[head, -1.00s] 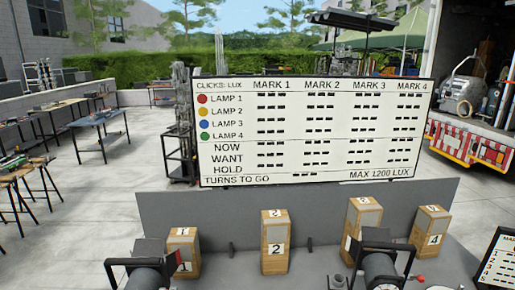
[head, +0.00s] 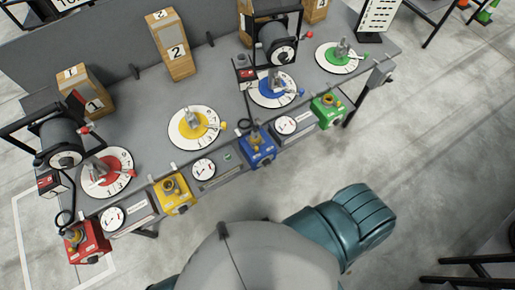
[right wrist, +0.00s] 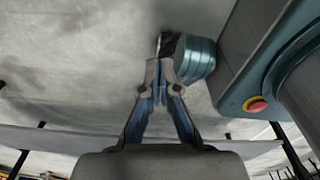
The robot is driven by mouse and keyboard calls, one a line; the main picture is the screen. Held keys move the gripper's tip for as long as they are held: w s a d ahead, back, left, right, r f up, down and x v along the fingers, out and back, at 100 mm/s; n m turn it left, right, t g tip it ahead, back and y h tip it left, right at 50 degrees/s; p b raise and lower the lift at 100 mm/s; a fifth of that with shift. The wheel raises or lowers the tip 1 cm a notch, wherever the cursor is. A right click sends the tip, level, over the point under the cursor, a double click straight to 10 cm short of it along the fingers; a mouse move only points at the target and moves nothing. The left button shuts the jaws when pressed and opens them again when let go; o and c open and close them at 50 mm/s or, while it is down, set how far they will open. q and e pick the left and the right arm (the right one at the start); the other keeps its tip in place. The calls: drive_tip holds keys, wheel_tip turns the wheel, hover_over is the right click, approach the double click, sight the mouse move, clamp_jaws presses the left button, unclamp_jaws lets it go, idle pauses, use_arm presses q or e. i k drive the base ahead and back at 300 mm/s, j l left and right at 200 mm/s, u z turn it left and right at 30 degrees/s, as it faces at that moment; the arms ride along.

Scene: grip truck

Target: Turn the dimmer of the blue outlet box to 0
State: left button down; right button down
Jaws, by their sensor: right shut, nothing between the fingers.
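The blue outlet box (head: 257,152) sits at the front edge of the grey bench in the head view. A dimmer knob (head: 255,133) stands on its top; its setting is too small to read. Behind it is a blue-centred dial disc (head: 262,97) with a white scaled rim. My right gripper (right wrist: 159,78) shows in the right wrist view, shut and empty, over pale floor and away from the box. No gripper shows in the head view, and my left gripper is in neither view.
Red (head: 88,243), yellow (head: 174,196) and green (head: 327,111) outlet boxes line the same edge, with white gauges (head: 204,168) between them. Black-framed lamps (head: 277,45) and numbered wooden blocks (head: 171,48) stand behind.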

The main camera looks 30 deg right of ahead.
sight(266, 162)
drive_tip(key=k+l+z, duration=0.1)
drive_tip(key=z, duration=0.35)
drive_tip(key=k+l+z, duration=0.15)
drive_tip(key=z, duration=0.25)
